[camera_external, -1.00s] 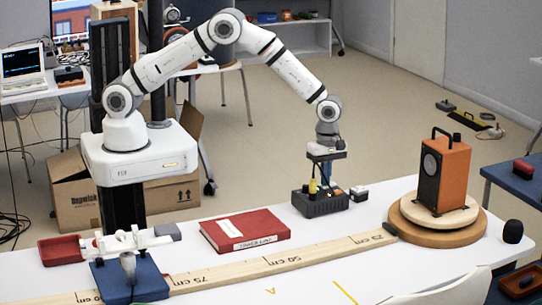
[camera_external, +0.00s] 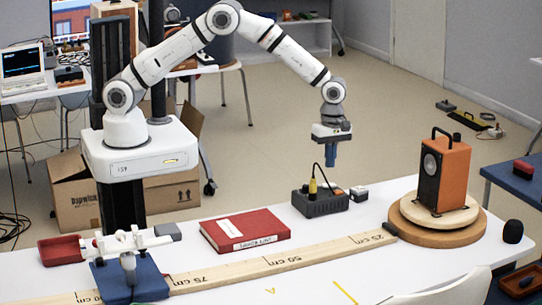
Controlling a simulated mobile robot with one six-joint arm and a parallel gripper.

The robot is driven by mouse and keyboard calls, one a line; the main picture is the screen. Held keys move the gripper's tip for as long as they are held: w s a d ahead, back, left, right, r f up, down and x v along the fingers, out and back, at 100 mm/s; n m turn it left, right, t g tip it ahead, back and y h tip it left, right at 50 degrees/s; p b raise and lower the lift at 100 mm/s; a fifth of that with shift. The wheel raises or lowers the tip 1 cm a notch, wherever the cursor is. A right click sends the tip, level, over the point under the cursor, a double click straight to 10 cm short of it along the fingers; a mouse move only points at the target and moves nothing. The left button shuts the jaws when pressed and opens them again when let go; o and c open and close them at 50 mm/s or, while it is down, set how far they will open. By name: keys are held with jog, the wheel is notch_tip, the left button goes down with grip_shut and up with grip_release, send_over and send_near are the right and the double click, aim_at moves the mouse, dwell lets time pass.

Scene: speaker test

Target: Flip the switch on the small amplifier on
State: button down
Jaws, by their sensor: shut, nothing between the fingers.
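The small amplifier (camera_external: 320,203) is a dark grey box on the white table, with a yellow plug (camera_external: 313,187) and a black cable at its top. Its switch is too small to make out, and I cannot tell its position. My gripper (camera_external: 331,160) points down with blue fingers, shut and empty. In the picture it is above and slightly right of the amplifier, apart from it.
A small dark box (camera_external: 359,194) sits right of the amplifier. An orange speaker (camera_external: 452,175) stands on a round wooden turntable (camera_external: 408,232) at right. A red book (camera_external: 245,229) lies left, and a long wooden ruler (camera_external: 220,276) runs along the front.

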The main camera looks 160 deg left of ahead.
aim_at(325, 184)
notch_tip(325, 184, up, 9)
jog(key=b, duration=0.1)
jog(key=shift+a+f, duration=0.15)
jog(key=shift+w+f, duration=0.1)
jog(key=shift+a+r+h+b, duration=0.2)
jog(key=shift+h+b, duration=0.4)
jog(key=shift+b, duration=0.65)
jog(key=shift+f, duration=0.1)
jog(key=f, duration=0.4)
jog(key=d+f+p, duration=0.1)
jog(key=f, duration=0.4)
jog(key=d+f, duration=0.1)
jog(key=f, duration=0.3)
jog(key=shift+f+p, duration=0.35)
jog(key=shift+p, duration=0.05)
jog(key=shift+f, duration=0.1)
